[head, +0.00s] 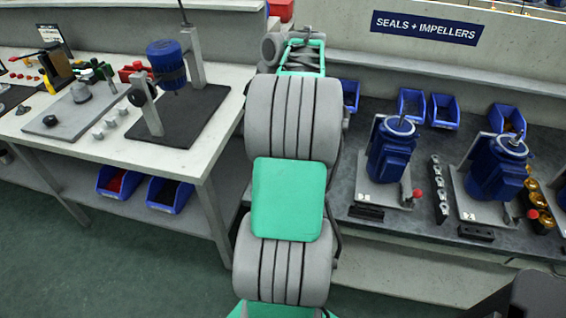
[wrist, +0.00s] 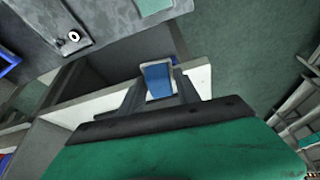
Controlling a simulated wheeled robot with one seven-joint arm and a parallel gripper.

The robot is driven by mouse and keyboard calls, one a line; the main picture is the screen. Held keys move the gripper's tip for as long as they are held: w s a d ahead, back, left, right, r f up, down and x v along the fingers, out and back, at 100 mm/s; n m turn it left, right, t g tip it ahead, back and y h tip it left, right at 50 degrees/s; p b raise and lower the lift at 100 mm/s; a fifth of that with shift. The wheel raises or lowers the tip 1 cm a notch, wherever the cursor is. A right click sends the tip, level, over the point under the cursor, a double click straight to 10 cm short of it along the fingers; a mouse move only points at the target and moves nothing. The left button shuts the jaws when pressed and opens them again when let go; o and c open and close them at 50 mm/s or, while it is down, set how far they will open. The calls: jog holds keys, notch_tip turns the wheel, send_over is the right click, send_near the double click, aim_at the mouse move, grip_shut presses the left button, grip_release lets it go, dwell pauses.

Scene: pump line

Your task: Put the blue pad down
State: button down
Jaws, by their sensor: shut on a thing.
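My gripper (wrist: 158,84) shows in the wrist view, its two grey fingers reaching up from the dark bar of the hand. It is shut on the blue pad (wrist: 158,78), a small blue piece with a pale edge around it. The pad's lower part is hidden by the hand. Pad and fingers appear in front of a white ledge (wrist: 85,108); I cannot tell whether the pad touches it. In the head view my arm hides the gripper and the pad.
In the head view, a white bench (head: 85,140) at left carries a blue motor (head: 166,62) on a stand. Green floor (head: 110,260) lies open at lower left.

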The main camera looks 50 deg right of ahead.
jog(key=s+d+f+n+b, duration=0.1)
jog(key=s+d+f, duration=0.3)
jog(key=s+d, duration=0.35)
jog(key=s+d+f+b, duration=0.1)
jog(key=s+d+f, duration=0.2)
jog(key=s+d, duration=0.4)
jog(key=shift+y, duration=0.3)
jog(key=w+f+b, duration=0.1)
jog(key=w+f, duration=0.3)
jog(key=w+a+f+b, duration=0.1)
jog(key=w+f, duration=0.3)
jog(key=w+a+f+b, duration=0.1)
jog(key=w+f+b, duration=0.1)
jog(key=w+f, duration=0.2)
jog(key=shift+w+a+f, duration=0.1)
jog(key=shift+w, duration=0.25)
jog(key=shift+f, duration=0.25)
jog(key=shift+s, duration=0.1)
